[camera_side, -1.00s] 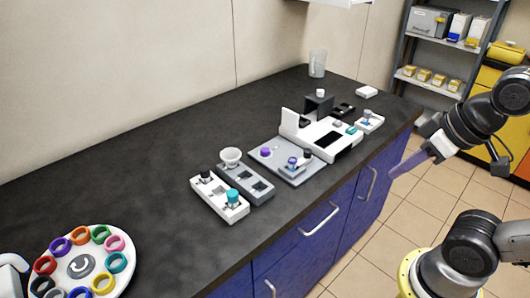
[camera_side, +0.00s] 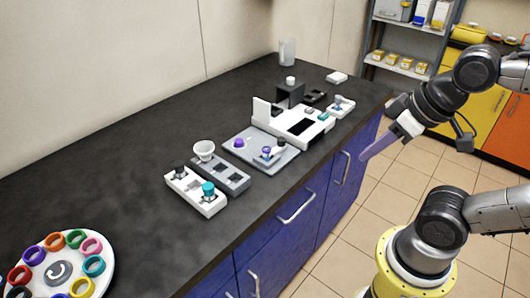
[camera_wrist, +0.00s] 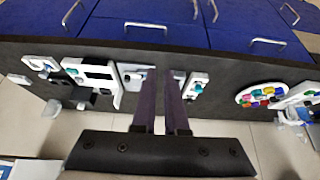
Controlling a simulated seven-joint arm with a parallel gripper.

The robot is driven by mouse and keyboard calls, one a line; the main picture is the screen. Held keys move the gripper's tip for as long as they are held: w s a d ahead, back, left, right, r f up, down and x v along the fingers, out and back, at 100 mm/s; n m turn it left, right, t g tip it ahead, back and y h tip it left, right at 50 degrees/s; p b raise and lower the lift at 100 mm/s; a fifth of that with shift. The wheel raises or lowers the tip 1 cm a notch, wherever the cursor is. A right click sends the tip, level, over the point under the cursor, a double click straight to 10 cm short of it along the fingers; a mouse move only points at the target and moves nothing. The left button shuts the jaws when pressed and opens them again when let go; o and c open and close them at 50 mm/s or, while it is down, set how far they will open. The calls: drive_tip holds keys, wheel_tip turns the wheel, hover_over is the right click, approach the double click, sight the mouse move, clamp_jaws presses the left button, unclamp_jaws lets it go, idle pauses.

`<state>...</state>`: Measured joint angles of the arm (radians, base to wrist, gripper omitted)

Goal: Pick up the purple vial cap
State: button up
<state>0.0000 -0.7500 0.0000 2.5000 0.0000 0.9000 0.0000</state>
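The purple vial cap (camera_side: 239,143) sits on the left part of a flat grey tray (camera_side: 258,135) on the dark bench. A vial with a purplish top (camera_side: 267,152) stands in a small holder on the same tray. My gripper (camera_side: 363,157) is in front of the bench edge, to the right of the tray and well apart from the cap. Its long purple fingers point down and left. In the wrist view the fingers (camera_wrist: 161,72) show a narrow gap with nothing between them. They partly cover the tray area there, and I cannot make out the cap.
A white rack (camera_side: 182,188) with a teal-capped vial and a grey rack (camera_side: 232,178) stand left of the tray. A white device (camera_side: 290,117) is behind it at right. A wheel of coloured rings (camera_side: 58,270) lies at front left.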

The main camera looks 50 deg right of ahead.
drive_tip(key=o, duration=0.9)
